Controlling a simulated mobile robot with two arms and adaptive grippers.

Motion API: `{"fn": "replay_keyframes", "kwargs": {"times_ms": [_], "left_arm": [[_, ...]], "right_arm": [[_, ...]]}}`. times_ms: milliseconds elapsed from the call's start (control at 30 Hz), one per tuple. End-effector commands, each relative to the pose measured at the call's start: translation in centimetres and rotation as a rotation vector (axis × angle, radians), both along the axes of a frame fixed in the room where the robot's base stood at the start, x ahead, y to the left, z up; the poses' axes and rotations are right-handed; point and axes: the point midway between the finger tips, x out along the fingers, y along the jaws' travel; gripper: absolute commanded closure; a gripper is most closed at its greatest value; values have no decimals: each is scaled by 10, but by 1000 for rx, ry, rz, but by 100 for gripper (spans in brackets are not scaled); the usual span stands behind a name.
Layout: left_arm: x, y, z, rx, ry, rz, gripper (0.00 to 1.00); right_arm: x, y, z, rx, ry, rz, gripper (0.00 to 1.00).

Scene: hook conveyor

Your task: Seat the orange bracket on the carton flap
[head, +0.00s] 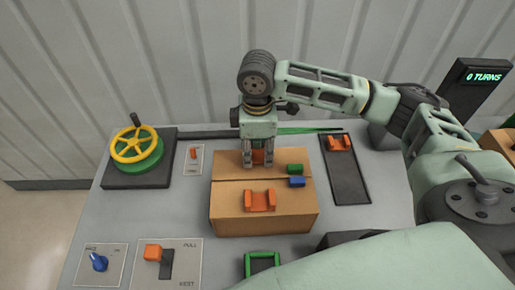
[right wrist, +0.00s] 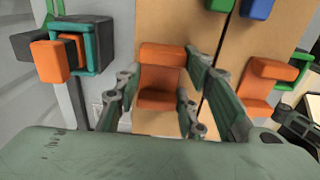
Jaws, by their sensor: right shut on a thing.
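The carton (head: 228,190) stands closed on the table, with a seam across its top between two flaps. My right gripper (head: 258,163) points down over the carton's rear flap, shut on an orange bracket (right wrist: 160,78). The bracket sits between the fingers, mostly hidden by them in the head view; I cannot tell whether it touches the flap. A second orange bracket (head: 260,201) lies on the front flap and shows at the right of the right wrist view (right wrist: 268,86). A third orange bracket (head: 341,144) lies on a dark strip right of the carton. My left gripper is not in view.
Green (head: 295,169) and blue (head: 296,182) blocks sit on the carton's right side. A yellow handwheel (head: 137,146) and lever panels stand left. A green-rimmed dark square (head: 262,263) lies in front. A teal-and-orange fixture (right wrist: 75,48) stands behind the carton. A display (head: 484,77) reads 0 TURNS.

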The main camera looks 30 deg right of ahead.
Motion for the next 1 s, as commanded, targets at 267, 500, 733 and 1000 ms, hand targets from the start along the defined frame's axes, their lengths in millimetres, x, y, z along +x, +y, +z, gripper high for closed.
{"fn": "replay_keyframes", "kwargs": {"times_ms": [267,500,733,1000], "left_arm": [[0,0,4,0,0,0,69],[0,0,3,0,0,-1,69],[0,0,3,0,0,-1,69],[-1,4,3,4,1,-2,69]], "right_arm": [[0,0,-2,0,0,0,89],[0,0,-2,0,0,0,54],[0,0,-2,0,0,0,41],[0,0,1,0,-1,0,41]]}}
